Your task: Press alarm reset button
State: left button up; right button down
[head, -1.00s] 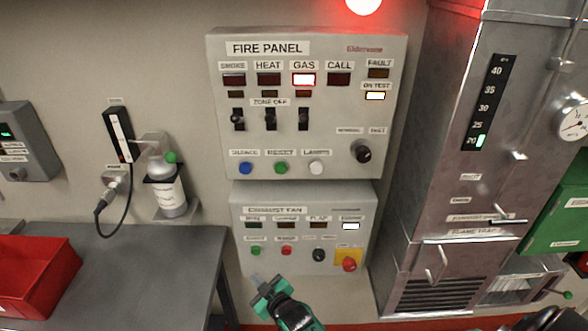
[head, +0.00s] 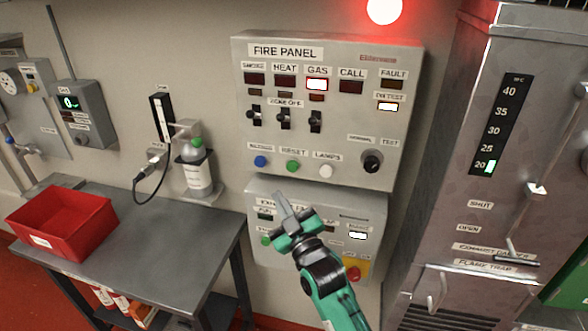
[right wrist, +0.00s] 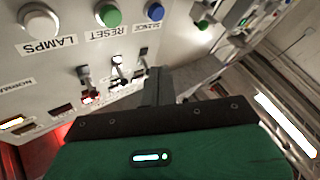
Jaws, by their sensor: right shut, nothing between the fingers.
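The fire panel (head: 330,120) is a grey box on the wall with its GAS lamp lit red. Its green button (head: 292,167) labelled RESET sits between a blue button (head: 260,161) and a white LAMPS button (head: 326,171). In the right wrist view the green button (right wrist: 108,15) is near the top, upside down with its label. My right gripper (head: 283,204) is shut and empty. In the head view it appears just below the green button, overlapping the top of the lower panel; in the wrist view its fingers are apart from the button. My left gripper is out of view.
A lower exhaust fan panel (head: 375,215) is partly covered by my right arm. A metal cabinet (head: 480,120) stands at the right. At the left are a table (head: 150,235) with a red bin (head: 65,228) and a wall-held bottle (head: 196,172). A red beacon (head: 385,8) glows above.

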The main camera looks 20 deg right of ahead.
aim_at(292, 166)
jog(key=shift+w, duration=0.1)
jog(key=w+d+b, duration=0.2)
jog(key=w+d, duration=0.3)
jog(key=w, duration=0.2)
dwell(0.4)
dwell(1.5)
jog(key=shift+w, duration=0.1)
dwell(0.4)
jog(key=shift+w+d, duration=0.2)
jog(key=shift+w, duration=0.15)
